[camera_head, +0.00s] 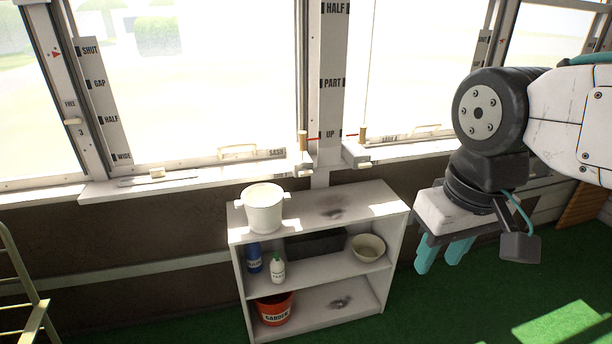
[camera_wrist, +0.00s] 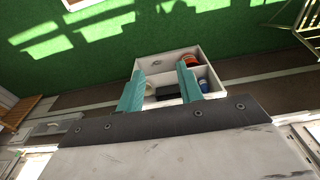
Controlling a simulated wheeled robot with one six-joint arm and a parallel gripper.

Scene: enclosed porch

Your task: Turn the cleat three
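Cleat three (camera_head: 72,121) is a small pale piece on the white window post at the left of the head view. The word FREE is above it and the number 3 just below it. My gripper (camera_head: 443,258) hangs at the right of the head view, far from the cleat and to the right of the shelf unit. Its two teal fingers point down, apart, with nothing between them. The wrist view also shows the fingers (camera_wrist: 159,88) spread, with the shelf unit beyond them. I cannot make out the cleat in the wrist view.
A white shelf unit (camera_head: 318,209) stands below the windows, with a white bucket (camera_head: 264,210) on top. Bottles, a bowl (camera_head: 368,248) and a red pot (camera_head: 275,309) are on its shelves. A yellowish metal frame (camera_head: 30,306) is at the lower left. Green floor (camera_head: 430,310) is clear at right.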

